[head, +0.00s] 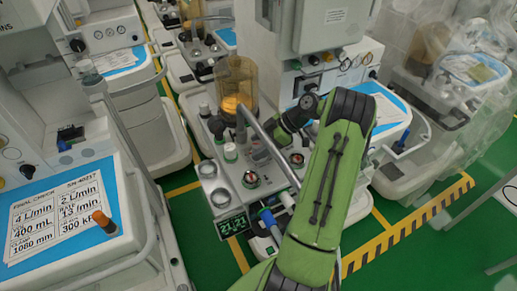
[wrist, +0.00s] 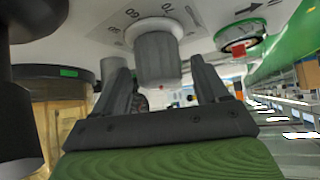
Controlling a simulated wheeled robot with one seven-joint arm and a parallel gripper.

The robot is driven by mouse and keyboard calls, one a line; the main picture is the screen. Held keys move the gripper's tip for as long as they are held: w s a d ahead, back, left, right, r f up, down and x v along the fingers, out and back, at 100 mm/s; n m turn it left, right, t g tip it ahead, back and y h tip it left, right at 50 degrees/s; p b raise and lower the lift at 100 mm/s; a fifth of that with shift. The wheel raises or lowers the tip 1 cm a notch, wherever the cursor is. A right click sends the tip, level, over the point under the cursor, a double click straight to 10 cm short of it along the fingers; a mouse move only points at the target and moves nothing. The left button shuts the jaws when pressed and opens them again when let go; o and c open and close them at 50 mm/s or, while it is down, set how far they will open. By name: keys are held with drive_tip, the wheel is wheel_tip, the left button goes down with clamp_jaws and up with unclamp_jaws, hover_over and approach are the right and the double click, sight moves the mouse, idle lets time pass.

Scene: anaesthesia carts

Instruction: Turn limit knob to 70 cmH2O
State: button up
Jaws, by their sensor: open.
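The limit knob (wrist: 158,60) is a grey ribbed cylinder on a white collar in the wrist view. Scale marks and partly readable numbers are printed on the pale panel around it. My gripper (wrist: 160,67) is open, with one dark finger on each side of the knob. Small gaps seem to show between the fingers and the knob. The knob's pointer and setting cannot be read.
A green digital display (head: 233,225) is at the cart's front. Other carts stand left and right.

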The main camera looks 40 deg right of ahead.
drive_tip(key=shift+w+a+f, duration=0.1)
drive_tip(key=shift+a+f, duration=0.05)
drive_tip(key=shift+f, duration=0.05)
drive_tip(key=c, duration=1)
drive_tip(key=shift+b, duration=0.3)
drive_tip(key=m+t+h+b, duration=0.2)
drive_tip(key=m+b, duration=0.2)
drive_tip(key=b, duration=0.1)
drive_tip(key=shift+f+h, duration=0.15)
drive_tip(key=shift+h, duration=0.25)
drive_tip(key=shift+r+m+t+h+b, duration=0.1)
drive_tip(key=shift+m+t+h+b, duration=0.2)
drive_tip(key=shift+m+h+b, duration=0.9)
drive_tip(key=shift+r+m+t+h+b, duration=0.1)
drive_tip(key=shift+m+t+h+b, duration=0.2)
drive_tip(key=shift+m+h+b, duration=0.85)
drive_tip(key=shift+m+y+p, duration=0.3)
drive_tip(key=shift+m+y, duration=0.15)
drive_tip(key=o, duration=1)
